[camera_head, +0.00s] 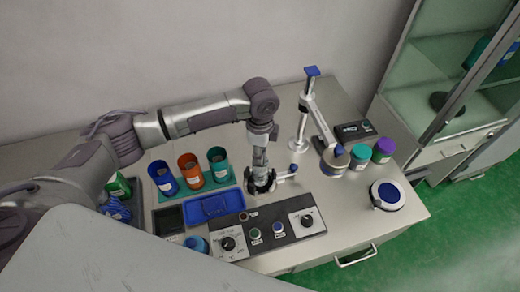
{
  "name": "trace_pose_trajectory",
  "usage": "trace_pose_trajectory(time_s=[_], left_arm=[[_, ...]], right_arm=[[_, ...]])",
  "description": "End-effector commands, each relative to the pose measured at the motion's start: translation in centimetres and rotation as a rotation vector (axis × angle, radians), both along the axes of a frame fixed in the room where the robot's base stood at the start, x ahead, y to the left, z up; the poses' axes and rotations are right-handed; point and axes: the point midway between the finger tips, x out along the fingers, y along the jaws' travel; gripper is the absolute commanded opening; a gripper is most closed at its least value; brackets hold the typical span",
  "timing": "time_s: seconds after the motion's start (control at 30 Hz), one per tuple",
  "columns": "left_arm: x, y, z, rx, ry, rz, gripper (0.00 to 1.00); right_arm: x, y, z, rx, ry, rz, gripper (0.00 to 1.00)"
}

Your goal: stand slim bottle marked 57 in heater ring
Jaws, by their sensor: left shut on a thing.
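My left gripper (260,187) is above the bench, just behind the control panel, with its fingers pointing down. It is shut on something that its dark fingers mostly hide. A short pale rod with a blue knob (293,168) shows just right of the fingers; I cannot tell if it is part of what is held. No label 57 can be read on any container. I cannot make out which part is the heater ring. My right gripper is not in view.
Blue (163,178), orange (190,171) and green (218,165) containers stand left, behind a blue tray (213,208). The control panel (268,233) lies in front. A post with an arm (310,100), teal (360,157) and purple-topped (383,150) jars, and a round device (388,196) stand right.

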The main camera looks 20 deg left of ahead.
Motion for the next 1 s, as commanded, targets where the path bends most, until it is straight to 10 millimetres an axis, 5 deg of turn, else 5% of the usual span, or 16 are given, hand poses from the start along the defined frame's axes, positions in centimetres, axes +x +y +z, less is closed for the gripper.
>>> trace_pose_trajectory(time_s=[0.73,0.77,0.9,1.0], left_arm=[[0.0,0.0,-1.9,-0.001,-0.001,-0.001,0.0],[0.0,0.0,-1.9,-0.001,-0.001,-0.001,0.37],[0.0,0.0,-1.9,-0.001,-0.001,-0.001,0.6],[0.0,0.0,-1.9,-0.001,0.0,-0.001,0.63]], right_arm=[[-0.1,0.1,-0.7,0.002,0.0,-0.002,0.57],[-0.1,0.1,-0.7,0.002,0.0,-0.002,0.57],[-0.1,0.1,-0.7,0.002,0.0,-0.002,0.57],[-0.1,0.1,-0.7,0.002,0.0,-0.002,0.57]])
